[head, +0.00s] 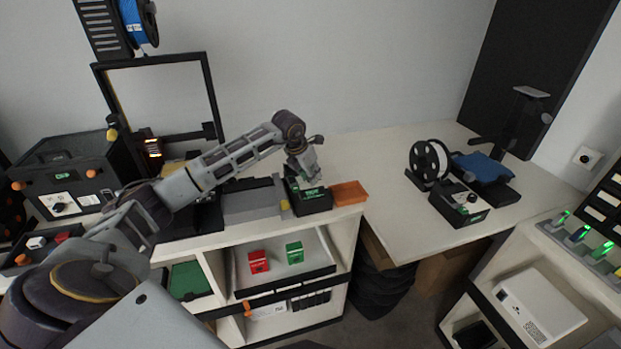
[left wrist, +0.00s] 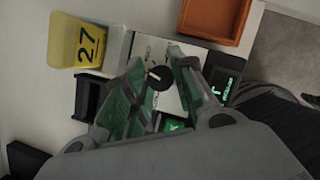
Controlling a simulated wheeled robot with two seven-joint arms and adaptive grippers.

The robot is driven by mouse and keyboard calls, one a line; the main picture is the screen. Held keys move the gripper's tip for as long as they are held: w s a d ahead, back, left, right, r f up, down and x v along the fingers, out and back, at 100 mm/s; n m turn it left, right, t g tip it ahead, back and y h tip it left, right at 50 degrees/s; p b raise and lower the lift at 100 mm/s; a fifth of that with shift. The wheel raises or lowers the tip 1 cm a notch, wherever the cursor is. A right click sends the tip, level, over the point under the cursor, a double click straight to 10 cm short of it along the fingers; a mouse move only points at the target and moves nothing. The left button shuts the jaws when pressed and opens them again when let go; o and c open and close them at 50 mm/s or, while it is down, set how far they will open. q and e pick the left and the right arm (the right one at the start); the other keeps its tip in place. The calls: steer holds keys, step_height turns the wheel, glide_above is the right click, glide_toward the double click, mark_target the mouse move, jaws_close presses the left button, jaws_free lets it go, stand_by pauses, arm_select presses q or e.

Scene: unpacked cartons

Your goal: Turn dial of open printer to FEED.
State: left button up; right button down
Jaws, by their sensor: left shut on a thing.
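The dial (left wrist: 160,77) is a round black knob with a white mark, on a white panel (left wrist: 165,101) whose lettering is too small to read. In the left wrist view it sits between the green-padded fingertips of my left gripper (left wrist: 158,66), which is shut on it. In the head view my left gripper (head: 304,168) reaches down onto a small black unit (head: 312,204) with a green-lit display, and hides the dial. An open-frame black printer (head: 208,90) stands to the left of this unit. My right gripper is out of view.
An orange tray (head: 349,193) sits just right of the unit. A yellow tag marked 27 (left wrist: 77,43) stands beside the panel. A grey block (head: 253,203) is to the left. The right table holds a spool (head: 424,161) and another machine (head: 459,211).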

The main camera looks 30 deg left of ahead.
arm_select(q)
steer(key=shift+w+a+r+m+g+h+b, duration=0.1)
steer(key=shift+m+g+h+b, duration=0.3)
steer(key=shift+m, duration=0.95)
steer(key=shift+m+h+b, duration=0.15)
steer(key=shift+m+h, duration=0.45)
steer(key=shift+m, duration=1.05)
steer(key=o, duration=1)
steer(key=shift+v, duration=5.95)
